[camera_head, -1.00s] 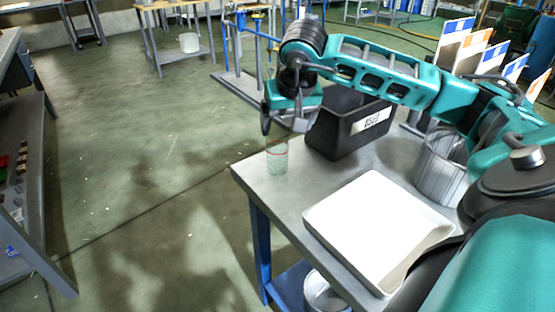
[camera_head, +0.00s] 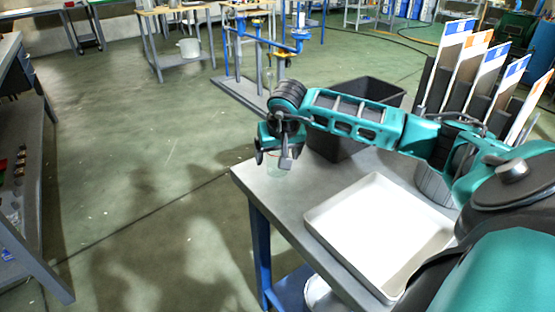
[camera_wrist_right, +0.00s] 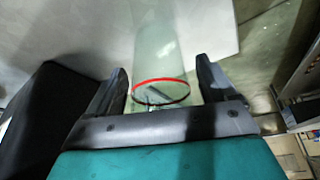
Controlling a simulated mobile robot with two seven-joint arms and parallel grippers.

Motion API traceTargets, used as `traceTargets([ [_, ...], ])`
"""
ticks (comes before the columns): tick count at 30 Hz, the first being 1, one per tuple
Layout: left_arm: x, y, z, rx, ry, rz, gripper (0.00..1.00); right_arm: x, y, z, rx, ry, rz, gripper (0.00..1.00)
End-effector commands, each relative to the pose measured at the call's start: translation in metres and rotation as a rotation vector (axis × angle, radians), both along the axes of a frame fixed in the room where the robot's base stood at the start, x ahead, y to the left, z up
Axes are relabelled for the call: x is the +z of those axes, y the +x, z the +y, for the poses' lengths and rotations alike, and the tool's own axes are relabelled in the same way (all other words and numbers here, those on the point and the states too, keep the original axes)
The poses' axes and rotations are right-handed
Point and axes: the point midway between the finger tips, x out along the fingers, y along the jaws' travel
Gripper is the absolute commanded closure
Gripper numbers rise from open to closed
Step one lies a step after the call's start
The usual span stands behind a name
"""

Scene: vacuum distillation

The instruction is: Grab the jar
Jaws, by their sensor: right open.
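The jar (camera_head: 274,171) is clear glass with a red ring. It stands at the left corner of the grey table in the head view, its upper part hidden by my gripper. My right gripper (camera_head: 272,160) is open directly at the jar's top. In the right wrist view the jar (camera_wrist_right: 160,50) lies between the two dark fingers of the right gripper (camera_wrist_right: 162,80), its red-ringed rim toward the palm. A gap shows on each side, so the fingers seem apart from the glass. My left gripper is not in view.
A black bin (camera_head: 340,147) stands behind my right arm. Upright panels with blue and orange labels (camera_head: 487,68) stand at the back right. The floor left of the table is clear.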

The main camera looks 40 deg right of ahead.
Motion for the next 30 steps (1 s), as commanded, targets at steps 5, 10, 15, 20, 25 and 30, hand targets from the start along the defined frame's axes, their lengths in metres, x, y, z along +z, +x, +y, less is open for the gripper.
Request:
traceTargets([
  [5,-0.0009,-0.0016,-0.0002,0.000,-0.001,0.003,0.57,0.0004,0.0000,0.0000,0.000,0.000,0.000,0.17],
  [10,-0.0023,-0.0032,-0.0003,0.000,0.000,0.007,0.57,0.0006,-0.0001,-0.0001,-0.001,0.000,0.000,0.33],
  [15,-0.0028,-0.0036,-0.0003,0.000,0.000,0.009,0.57,0.0006,-0.0001,-0.0001,-0.001,0.000,0.000,0.50],
  [20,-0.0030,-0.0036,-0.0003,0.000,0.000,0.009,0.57,0.0007,-0.0001,0.0000,-0.001,0.000,0.000,0.65],
  [25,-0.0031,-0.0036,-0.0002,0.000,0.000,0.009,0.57,0.0012,0.0000,-0.0001,-0.001,0.001,-0.002,0.75],
  [30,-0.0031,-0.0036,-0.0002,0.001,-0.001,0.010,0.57,0.0017,0.0001,-0.0002,-0.001,0.001,-0.002,0.75],
])
